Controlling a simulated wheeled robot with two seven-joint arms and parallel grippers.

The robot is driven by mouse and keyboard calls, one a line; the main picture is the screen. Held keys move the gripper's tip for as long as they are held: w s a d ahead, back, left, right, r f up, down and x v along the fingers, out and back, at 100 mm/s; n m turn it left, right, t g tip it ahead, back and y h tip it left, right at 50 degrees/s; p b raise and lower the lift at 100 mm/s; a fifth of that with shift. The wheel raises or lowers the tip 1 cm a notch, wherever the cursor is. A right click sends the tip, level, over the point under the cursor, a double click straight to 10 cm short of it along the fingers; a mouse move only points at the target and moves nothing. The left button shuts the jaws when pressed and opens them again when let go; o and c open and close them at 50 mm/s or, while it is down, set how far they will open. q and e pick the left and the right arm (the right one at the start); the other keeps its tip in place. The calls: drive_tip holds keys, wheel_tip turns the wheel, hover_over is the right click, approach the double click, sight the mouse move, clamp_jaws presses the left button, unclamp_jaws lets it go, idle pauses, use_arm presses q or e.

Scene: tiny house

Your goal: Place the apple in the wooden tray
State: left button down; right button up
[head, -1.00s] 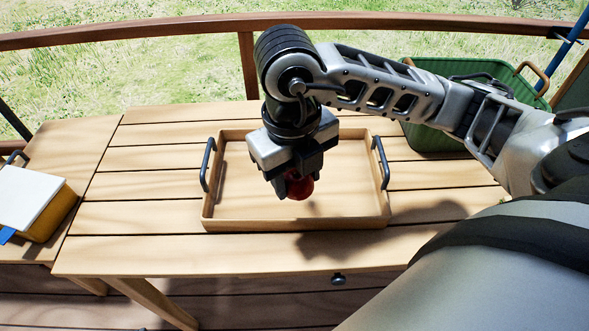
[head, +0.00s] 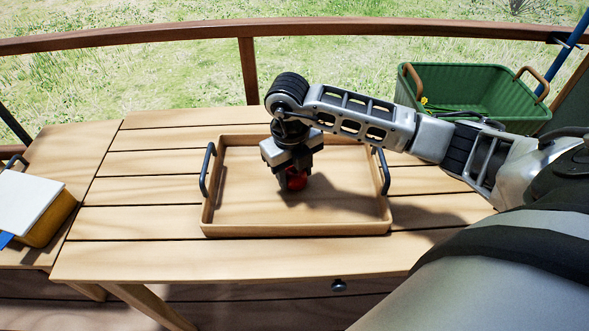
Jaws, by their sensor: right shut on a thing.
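The red apple (head: 297,181) is between the fingers of my right gripper (head: 294,184), which is shut on it. Gripper and apple are inside the outline of the wooden tray (head: 240,229), close above its floor; I cannot tell whether the apple touches the floor. The tray is shallow, with a dark handle on its left and right sides, and lies on the slatted wooden table. The fingers hide part of the apple. My left gripper is not in view.
A green crate (head: 480,92) with brown handles stands behind the table at the right. A yellow box with a white top (head: 32,205) is at the left edge. The table (head: 140,222) is bare around the tray. A wooden railing (head: 170,31) runs behind.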

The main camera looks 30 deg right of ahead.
sight(291, 173)
drive_tip(key=shift+f, duration=0.1)
drive_tip(key=shift+f, duration=0.15)
drive_tip(key=o, duration=1)
drive_tip(key=shift+r, duration=0.4)
wheel_tip(291, 173, up, 12)
drive_tip(key=shift+a+f, duration=0.2)
drive_tip(key=shift+a, duration=0.2)
